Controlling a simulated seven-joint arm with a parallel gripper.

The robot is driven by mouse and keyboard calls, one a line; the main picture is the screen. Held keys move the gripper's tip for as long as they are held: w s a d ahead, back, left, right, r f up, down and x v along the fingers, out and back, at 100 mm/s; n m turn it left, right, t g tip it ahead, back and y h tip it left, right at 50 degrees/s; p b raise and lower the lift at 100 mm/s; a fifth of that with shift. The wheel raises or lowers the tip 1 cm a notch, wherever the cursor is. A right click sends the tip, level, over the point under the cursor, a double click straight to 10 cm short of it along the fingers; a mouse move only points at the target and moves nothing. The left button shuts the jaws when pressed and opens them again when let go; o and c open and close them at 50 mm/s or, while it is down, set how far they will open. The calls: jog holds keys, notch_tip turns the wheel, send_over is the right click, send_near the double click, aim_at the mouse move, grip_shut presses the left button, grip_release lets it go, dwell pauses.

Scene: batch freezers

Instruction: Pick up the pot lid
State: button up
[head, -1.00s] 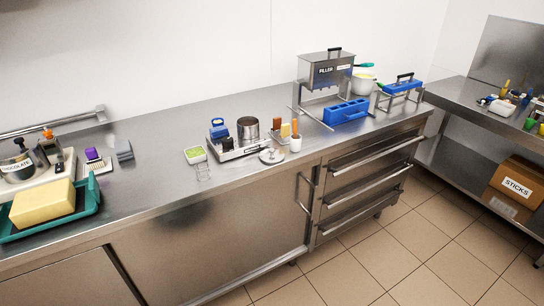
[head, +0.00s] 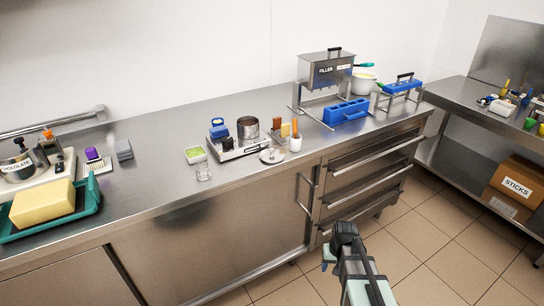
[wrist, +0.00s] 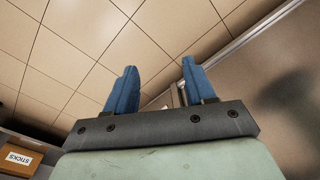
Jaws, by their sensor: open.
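The pot lid (head: 271,156) is a small silvery disc with a knob. It lies on the steel counter near the front edge, just left of a white cup. A steel pot (head: 248,128) stands on a hotplate behind it and to its left. My gripper (head: 328,256) is low in front of the counter, below and to the right of the lid, far from it. In the wrist view my gripper (wrist: 158,88) shows two blue fingers spread apart with nothing between them. The lid is not in the wrist view.
A green-filled container (head: 193,153) and a small clear container (head: 203,173) are to the left. The blue mold (head: 346,112) and filler (head: 326,70) stand farther right.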

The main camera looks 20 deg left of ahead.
jog(key=w+a+r+n+t+y, duration=0.1)
jog(key=w+a+r+n+y, duration=0.15)
jog(key=w+a+r, duration=0.85)
jog(key=w+a+r+n+t+y, duration=0.1)
jog(key=w+a+r+n, duration=0.3)
jog(key=r, duration=1.4)
jog(key=w+a+r+n+y, duration=0.15)
jog(key=w+a+r, duration=0.35)
jog(key=w+r, duration=0.65)
jog(key=n+g, duration=0.1)
jog(key=n, duration=0.5)
send_near(272, 149)
jog(key=f, duration=0.3)
jog(key=shift+w+a+f, duration=0.1)
jog(key=shift+a+f, duration=0.1)
jog(key=shift+a, duration=0.05)
jog(key=shift+a+r+x, duration=0.1)
jog(key=shift+a+x, duration=0.1)
jog(key=shift+x, duration=1.1)
jog(key=shift+a+r+x, duration=0.1)
jog(key=shift+a+x, duration=0.1)
jog(key=shift+x, duration=1.15)
grip_shut()
